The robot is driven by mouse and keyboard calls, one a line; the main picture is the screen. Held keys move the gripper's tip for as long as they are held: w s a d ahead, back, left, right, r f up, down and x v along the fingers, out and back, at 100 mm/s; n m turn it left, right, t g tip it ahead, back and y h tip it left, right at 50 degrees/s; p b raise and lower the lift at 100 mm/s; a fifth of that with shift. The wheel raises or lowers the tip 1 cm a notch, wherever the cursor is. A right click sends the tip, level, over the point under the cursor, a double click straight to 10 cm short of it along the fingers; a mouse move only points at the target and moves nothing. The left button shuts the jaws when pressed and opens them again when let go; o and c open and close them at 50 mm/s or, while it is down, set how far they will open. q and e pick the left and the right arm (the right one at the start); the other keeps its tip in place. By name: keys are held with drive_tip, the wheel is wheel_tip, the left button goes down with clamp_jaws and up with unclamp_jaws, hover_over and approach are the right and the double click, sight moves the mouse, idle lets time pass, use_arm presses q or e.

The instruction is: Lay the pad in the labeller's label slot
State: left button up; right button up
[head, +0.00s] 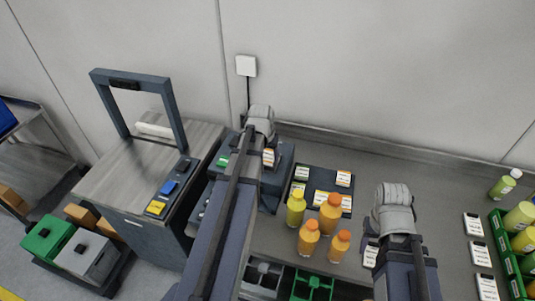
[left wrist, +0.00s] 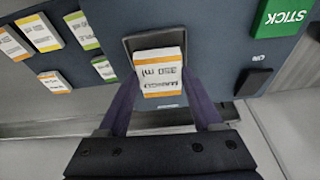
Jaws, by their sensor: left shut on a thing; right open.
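The pad (left wrist: 160,74), white with orange bands and dark print, is held between the fingers of my left gripper (left wrist: 160,95). In the left wrist view it lies over the dark label slot (left wrist: 142,42) in the labeller's top, covering most of it; I cannot tell how deep it sits. In the head view the pad (head: 268,157) shows beside my left wrist, above the dark blue labeller (head: 282,178). My right gripper (head: 393,215) is over the counter at the right, away from the labeller; its fingertips are hidden under the wrist.
A green STICK button (left wrist: 283,18) and a black switch (left wrist: 253,82) are on the labeller. A dark tray with several pads (head: 302,173) lies to its right. Yellow and orange bottles (head: 308,237) stand in front of the tray. A green crate (head: 499,243) holds bottles at far right.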

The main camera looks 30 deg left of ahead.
use_arm(q)
drive_tip(key=shift+f, duration=0.3)
idle(0.4)
drive_tip(key=shift+f+b, duration=0.3)
drive_tip(key=shift+b, duration=0.2)
drive_tip(key=o, duration=1.4)
drive_tip(key=shift+r, duration=0.1)
wheel_tip(320, 180, up, 7)
drive_tip(key=p, duration=0.7)
